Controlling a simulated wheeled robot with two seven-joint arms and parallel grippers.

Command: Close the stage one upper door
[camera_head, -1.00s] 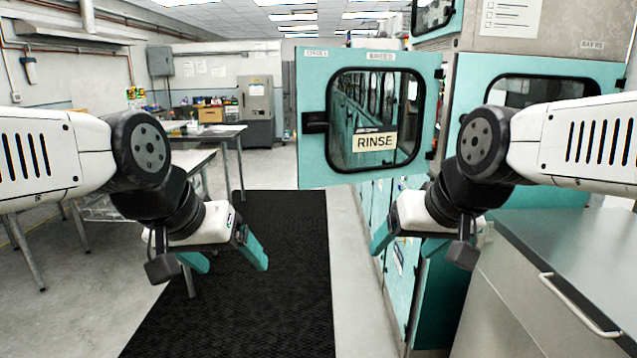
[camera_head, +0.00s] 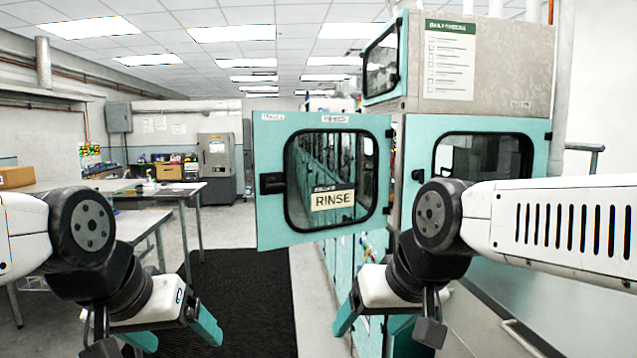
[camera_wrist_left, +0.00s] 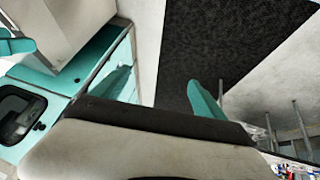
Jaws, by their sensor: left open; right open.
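A teal door (camera_head: 262,225) with a dark-framed window, a black handle (camera_head: 272,183) and a RINSE sign (camera_head: 333,200) stands swung open in the head view. Its right edge is by the cabinet and its handle side points left. Small labels on its top edge are too blurred to read surely. My left gripper (camera_head: 175,335) is open and empty, low and left of the door. It also shows open in the left wrist view (camera_wrist_left: 160,92). My right gripper (camera_head: 372,325) is open and empty, below the door's right side. Neither gripper touches the door.
The teal cabinet row (camera_head: 340,265) runs back beneath the door. Another teal door (camera_head: 480,126) with a window is at the right, partly behind my right arm. A black mat (camera_head: 240,290) covers the aisle floor. Tables (camera_head: 150,215) stand at the left.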

